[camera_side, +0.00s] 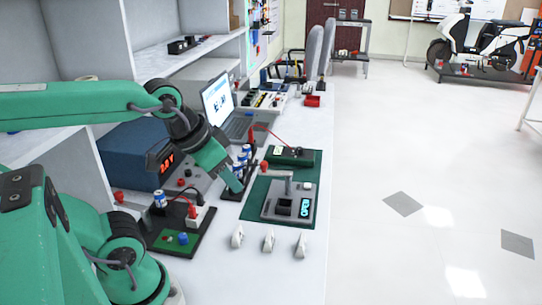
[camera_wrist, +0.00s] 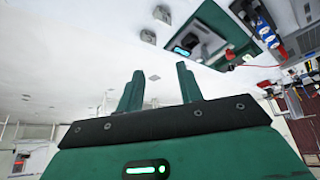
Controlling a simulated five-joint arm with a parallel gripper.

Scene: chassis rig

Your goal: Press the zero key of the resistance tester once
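A grey tester (camera_side: 275,208) with a lit cyan display reading OPEN stands on a green mat (camera_side: 260,188) on the bench. A dark square block and a small pale key sit on its top; I cannot read any key label. The tester also shows at the upper right in the wrist view (camera_wrist: 208,42). My gripper (camera_side: 234,182) hangs above the bench to the left of the tester, apart from it. In the wrist view my two green fingers (camera_wrist: 160,86) stand apart with nothing between them.
Three small white pieces (camera_side: 268,241) lie in front of the tester. A blue box (camera_side: 135,150) with a red display stands at left. A dark board (camera_side: 178,235) with a can and red leads lies nearer. A dark green box (camera_side: 290,156) and laptop (camera_side: 222,105) are behind.

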